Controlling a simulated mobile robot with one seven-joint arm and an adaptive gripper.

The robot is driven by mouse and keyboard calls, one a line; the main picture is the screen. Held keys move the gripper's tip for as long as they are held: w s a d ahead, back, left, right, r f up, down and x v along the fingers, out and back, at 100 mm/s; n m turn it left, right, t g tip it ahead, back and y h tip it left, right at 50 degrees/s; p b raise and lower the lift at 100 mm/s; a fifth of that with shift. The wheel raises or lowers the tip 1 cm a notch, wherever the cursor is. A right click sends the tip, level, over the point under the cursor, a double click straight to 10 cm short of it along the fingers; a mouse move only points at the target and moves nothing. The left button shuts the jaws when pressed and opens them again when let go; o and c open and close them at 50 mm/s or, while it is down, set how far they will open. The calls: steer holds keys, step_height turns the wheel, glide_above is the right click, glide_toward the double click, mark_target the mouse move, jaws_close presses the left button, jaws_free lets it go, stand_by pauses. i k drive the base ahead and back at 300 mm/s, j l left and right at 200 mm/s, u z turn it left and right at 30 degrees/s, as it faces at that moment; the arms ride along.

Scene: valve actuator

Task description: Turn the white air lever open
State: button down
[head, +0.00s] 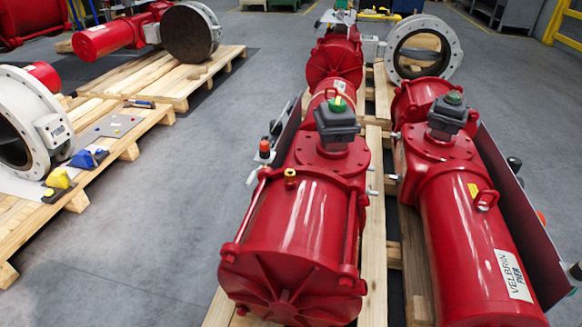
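A small pale lever-like piece (252,177) shows at the left side of the near left red actuator (300,215), below a fitting with an orange-red top (264,148). It is the likeliest white air lever, but it is too small to tell its position. A dark side panel (289,128) stands along that side of the actuator, seen nearly edge-on. My gripper is not in view.
A second red actuator (455,210) lies close on the right, with a side panel (520,200). Both rest on a wooden pallet (374,250). Another pallet (130,150) with valves is at left. Grey floor (160,235) between the pallets is clear.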

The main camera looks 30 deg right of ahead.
mark_target(253, 173)
steer(key=i+j+z, duration=0.6)
steer(key=z, duration=0.25)
steer(key=j, duration=0.25)
steer(key=k+j+z, duration=0.1)
steer(key=j, duration=0.15)
steer(key=j+z, duration=0.15)
steer(key=j, duration=0.25)
steer(key=k+j+z, duration=0.1)
steer(key=j, duration=0.25)
steer(key=k+j+z, duration=0.15)
steer(key=j, duration=0.25)
steer(key=i+j+z, duration=0.15)
steer(key=j, duration=0.2)
steer(key=i+j+z, duration=0.15)
steer(key=j, duration=0.25)
steer(key=i+j+z, duration=0.2)
steer(key=j, duration=0.2)
steer(key=i+j+z, duration=0.25)
steer(key=i+j, duration=0.3)
